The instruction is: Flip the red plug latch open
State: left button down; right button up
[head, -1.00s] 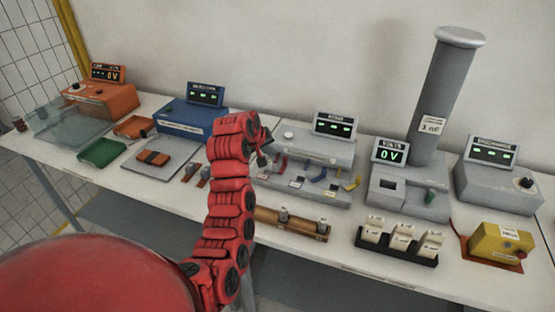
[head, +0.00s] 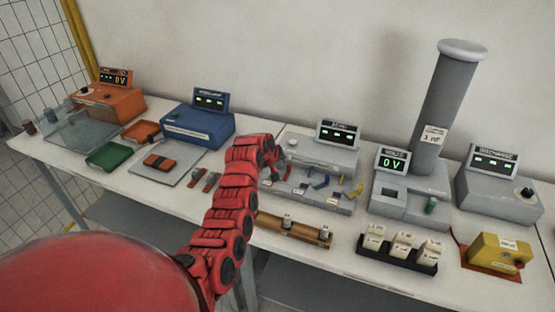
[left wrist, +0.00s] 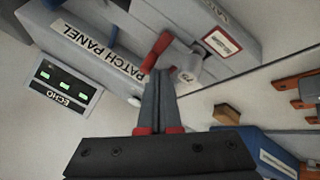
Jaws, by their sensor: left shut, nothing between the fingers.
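In the left wrist view the red plug latch (left wrist: 156,50) stands up from the panel (left wrist: 115,38), beside a pale grey rounded piece (left wrist: 186,67). My left gripper (left wrist: 160,72) is shut and empty, its tips right at the red latch; I cannot tell whether they touch. In the head view my left gripper (head: 276,160) is over the panel's left end and largely hides the red latch. My right gripper is not in view.
A wooden rail with metal pieces (head: 300,232) lies in front of the panel. A blue unit (head: 195,125) stands to the left. A grey voltage unit with a tall column (head: 440,110) stands to the right. White blocks sit in a black tray (head: 398,256).

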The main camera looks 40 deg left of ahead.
pick_arm(q)
jog(key=shift+x, duration=1.05)
